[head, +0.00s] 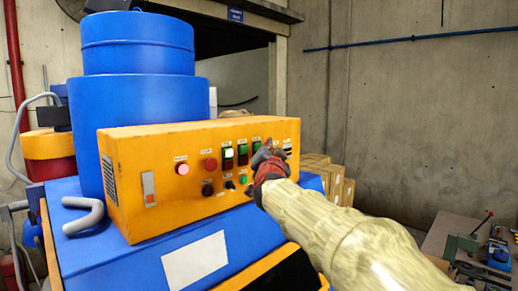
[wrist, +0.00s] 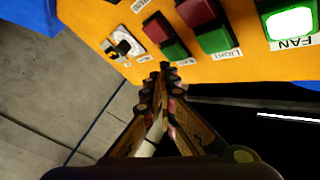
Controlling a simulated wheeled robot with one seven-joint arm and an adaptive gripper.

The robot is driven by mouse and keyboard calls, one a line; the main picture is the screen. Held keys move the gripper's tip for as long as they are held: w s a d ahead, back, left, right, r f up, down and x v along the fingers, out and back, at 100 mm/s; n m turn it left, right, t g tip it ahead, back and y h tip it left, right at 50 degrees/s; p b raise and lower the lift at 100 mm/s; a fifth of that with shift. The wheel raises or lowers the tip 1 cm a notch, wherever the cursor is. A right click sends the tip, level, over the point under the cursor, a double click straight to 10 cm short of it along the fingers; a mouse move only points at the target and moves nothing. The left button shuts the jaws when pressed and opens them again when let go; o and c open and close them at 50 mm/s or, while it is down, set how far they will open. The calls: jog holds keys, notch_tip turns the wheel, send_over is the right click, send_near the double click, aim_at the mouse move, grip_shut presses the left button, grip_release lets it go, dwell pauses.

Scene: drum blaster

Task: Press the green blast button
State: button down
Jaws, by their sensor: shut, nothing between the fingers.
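The orange control panel (head: 150,160) carries a row of paired green-over-red switches. The rightmost pair's green button (wrist: 176,50) is in the wrist view, beside its red button (wrist: 158,28); its label is partly hidden by my fingertips, so I cannot read it as blast. The middle pair's green button (wrist: 217,40) is to its right in the wrist view. A round green button (head: 244,180) is lower on the panel. My gripper (wrist: 162,68) is shut and empty, its tips just beside the rightmost green button; I cannot tell if they touch. It covers the panel's right part in the head view (head: 264,150).
The FAN switch (wrist: 292,22) is lit. A black knob (wrist: 124,46) on a white plate is left of the switches in the wrist view. A red button (head: 211,163) and a lit pink button (head: 182,169) are farther left in the head view. Blue drums (head: 138,45) stand behind.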

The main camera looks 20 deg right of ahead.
jog(key=shift+w, duration=0.1)
dwell(0.7)
jog(key=shift+w+a, duration=0.15)
jog(key=shift+w, duration=0.15)
jog(key=shift+w+a+p, duration=0.15)
jog(key=shift+w+p, duration=0.25)
jog(key=shift+p, duration=0.15)
dwell(0.9)
jog(key=shift+s+d+b, duration=0.35)
jog(key=shift+s+b, duration=0.05)
jog(key=shift+s, duration=0.4)
jog(key=s, duration=0.1)
jog(key=s+d+b, duration=0.1)
jog(key=s, duration=0.1)
jog(key=s+b, duration=0.1)
jog(key=shift+s+d, duration=0.35)
jog(key=shift+s, duration=0.05)
dwell(0.6)
